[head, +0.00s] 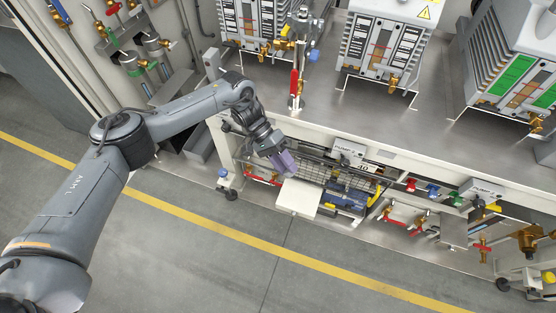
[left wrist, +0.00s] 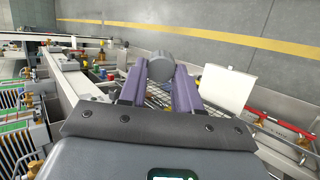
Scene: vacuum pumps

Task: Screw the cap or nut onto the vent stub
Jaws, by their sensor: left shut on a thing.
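My left gripper (head: 284,162) reaches down in front of the bench's lower bay. In the left wrist view its two purple fingers (left wrist: 160,90) are shut on a round grey cap (left wrist: 160,68), held at the fingertips. The cap is hidden in the head view. I cannot clearly pick out the vent stub in either view. My right gripper does not show.
A white panel (head: 298,198) sticks out just below the left gripper, beside a wire basket (head: 318,170). Red-handled valves (head: 405,222) line the lower pipes to the right. Pumps (head: 383,50) stand on the steel bench top (head: 330,115). The grey floor in front is clear.

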